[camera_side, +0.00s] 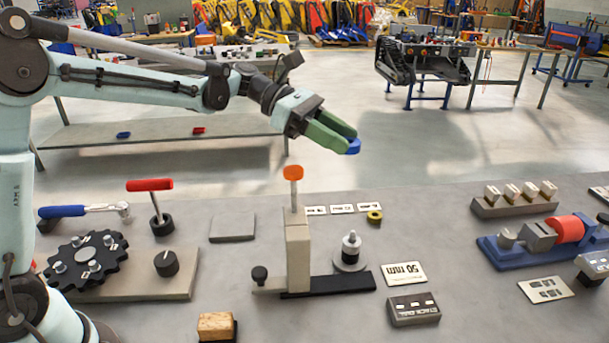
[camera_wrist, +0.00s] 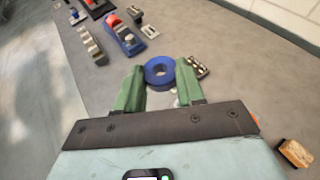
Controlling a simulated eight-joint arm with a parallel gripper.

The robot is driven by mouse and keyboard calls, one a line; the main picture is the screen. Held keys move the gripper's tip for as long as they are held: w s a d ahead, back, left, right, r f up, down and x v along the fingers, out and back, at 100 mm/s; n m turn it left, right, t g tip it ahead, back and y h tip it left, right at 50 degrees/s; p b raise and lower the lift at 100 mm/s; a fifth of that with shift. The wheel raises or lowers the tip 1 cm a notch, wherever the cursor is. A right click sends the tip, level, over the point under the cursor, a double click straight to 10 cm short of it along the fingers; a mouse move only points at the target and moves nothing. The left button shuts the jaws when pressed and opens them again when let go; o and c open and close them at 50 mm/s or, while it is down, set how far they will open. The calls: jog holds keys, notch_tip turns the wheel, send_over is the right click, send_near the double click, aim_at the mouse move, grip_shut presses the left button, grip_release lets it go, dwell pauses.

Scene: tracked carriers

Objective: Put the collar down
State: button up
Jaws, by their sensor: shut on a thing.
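The blue collar (camera_wrist: 160,84) is a thick ring with a round hole. It sits between the two green fingers of my gripper (camera_wrist: 159,72) in the wrist view. In the side view my gripper (camera_side: 340,138) is up in the air above the far part of the bench, shut on the collar, of which a blue edge (camera_side: 353,147) shows at the fingertips. Below it on the bench (camera_side: 450,210) stands an upright beige gauge block (camera_side: 298,255) with an orange top. To its right a small black-and-white post (camera_side: 351,246) stands on a round grey base.
A small brass ring (camera_side: 374,216) and a "50 mm" plate (camera_side: 404,273) lie near the post. A dark labelled block (camera_side: 413,308) is in front. A blue vise (camera_side: 545,245) stands right, a black gear (camera_side: 87,258) left. Free bench lies right of the brass ring.

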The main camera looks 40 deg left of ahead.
aim_at(351, 233)
jog(key=d+f+m+g, duration=0.3)
jog(key=f+m+g, duration=0.2)
jog(key=f, duration=0.3)
jog(key=shift+s+d+m+g, duration=0.15)
jog(key=shift+d+m+g, duration=0.2)
jog(key=shift+g, duration=0.55)
jog(key=shift+a+f, duration=0.1)
notch_tip(351, 233, down, 10)
jog(key=shift+r, duration=0.25)
jog(key=shift+f, duration=0.1)
jog(key=o, duration=1.1)
jog(key=shift+f, duration=0.1)
jog(key=shift+c, duration=0.2)
